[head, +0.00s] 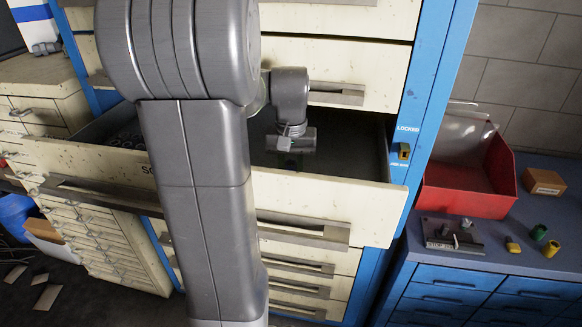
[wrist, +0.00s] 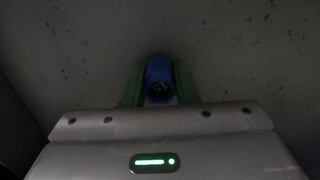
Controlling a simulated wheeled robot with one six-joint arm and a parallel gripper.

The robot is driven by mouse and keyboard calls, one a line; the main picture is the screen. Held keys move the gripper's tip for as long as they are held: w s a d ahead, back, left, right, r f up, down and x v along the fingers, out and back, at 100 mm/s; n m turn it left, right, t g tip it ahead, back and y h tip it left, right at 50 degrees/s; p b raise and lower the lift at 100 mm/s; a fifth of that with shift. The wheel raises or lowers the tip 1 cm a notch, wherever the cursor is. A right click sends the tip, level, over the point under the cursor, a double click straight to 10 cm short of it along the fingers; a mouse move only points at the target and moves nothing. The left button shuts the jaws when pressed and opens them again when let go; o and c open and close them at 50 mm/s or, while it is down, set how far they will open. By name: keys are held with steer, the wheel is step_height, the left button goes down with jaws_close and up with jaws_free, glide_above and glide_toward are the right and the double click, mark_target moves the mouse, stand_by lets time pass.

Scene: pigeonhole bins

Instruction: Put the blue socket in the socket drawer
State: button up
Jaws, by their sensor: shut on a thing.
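The blue socket (wrist: 159,80) is between the green fingers of my gripper (wrist: 160,92) in the wrist view, with its numbered end facing the camera. My gripper is shut on it. In the head view my gripper (head: 289,158) is inside the open, cream-coloured socket drawer (head: 330,200), low in its right part. The socket cannot be made out in the head view. Part of the drawer's front label shows; my arm hides the rest. I cannot tell whether the socket touches the drawer floor.
Dark items (head: 128,138) lie in the drawer's left part. A closed drawer (head: 340,75) sits just above. On the blue bench at right are a red bin (head: 465,190), a cardboard box (head: 543,182), a metal fixture (head: 452,238), and small yellow and green sockets (head: 539,232).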

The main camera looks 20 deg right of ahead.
steer(key=shift+f, duration=0.4)
steer(key=o, duration=1.1)
steer(key=shift+r, duration=0.1)
steer(key=shift+r+p, duration=3.3)
steer(key=shift+r, duration=0.7)
steer(key=shift+r+p, duration=0.6)
steer(key=shift+r, duration=1.8)
steer(key=shift+f, duration=0.1)
